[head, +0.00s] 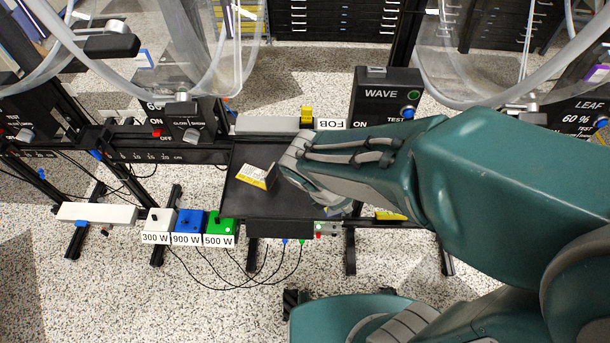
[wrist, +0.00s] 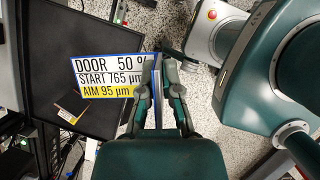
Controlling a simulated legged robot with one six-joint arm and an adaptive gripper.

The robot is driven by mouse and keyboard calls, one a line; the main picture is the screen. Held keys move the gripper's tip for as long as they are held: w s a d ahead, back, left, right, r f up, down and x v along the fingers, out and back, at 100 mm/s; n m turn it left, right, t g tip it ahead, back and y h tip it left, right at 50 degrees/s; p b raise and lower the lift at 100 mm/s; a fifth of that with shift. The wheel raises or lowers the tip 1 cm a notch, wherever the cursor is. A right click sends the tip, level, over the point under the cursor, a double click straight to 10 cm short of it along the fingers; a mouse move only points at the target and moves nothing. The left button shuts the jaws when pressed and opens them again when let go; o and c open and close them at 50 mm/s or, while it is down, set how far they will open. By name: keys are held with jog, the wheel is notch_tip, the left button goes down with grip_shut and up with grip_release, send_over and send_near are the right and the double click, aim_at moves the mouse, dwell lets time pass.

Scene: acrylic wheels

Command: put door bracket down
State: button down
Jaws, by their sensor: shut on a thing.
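The door bracket (wrist: 107,72) shows in the wrist view, with a white and yellow label reading DOOR 50 %, START 765 µm, AIM 95 µm. My gripper (wrist: 157,82) is shut on its thin upright part, and the label plate sticks out to the left of the fingers. The bracket is over the right edge of a black tray (wrist: 40,45). In the head view my arm hides the fingers, and I cannot make out the held bracket there for sure.
Another small bracket (head: 257,175) with a yellow and white label lies on the black tray (head: 240,200); it also shows in the wrist view (wrist: 70,108). A WAVE box (head: 385,93) stands behind my arm. White, blue and green boxes (head: 190,222) line the front left.

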jog(key=w+a+f, duration=0.1)
jog(key=w, duration=0.1)
jog(key=w+a+f, duration=0.1)
jog(key=w, duration=0.1)
jog(key=w+f, duration=0.1)
jog(key=w, duration=0.2)
jog(key=shift+w+a+f, duration=0.1)
jog(key=shift+a+f, duration=0.15)
jog(key=shift+a, duration=0.15)
jog(key=w+f, duration=0.2)
jog(key=w+a+f, duration=0.1)
jog(key=w+f, duration=0.1)
jog(key=f, duration=0.1)
jog(key=shift+w+a+f, duration=0.15)
jog(key=shift+w+f, duration=0.05)
jog(key=shift+w, duration=0.05)
jog(key=shift+w+a+f, duration=0.1)
jog(key=shift+w+f, duration=0.1)
jog(key=shift+f, duration=1.55)
jog(key=shift+f, duration=0.1)
jog(key=c, duration=0.8)
grip_release()
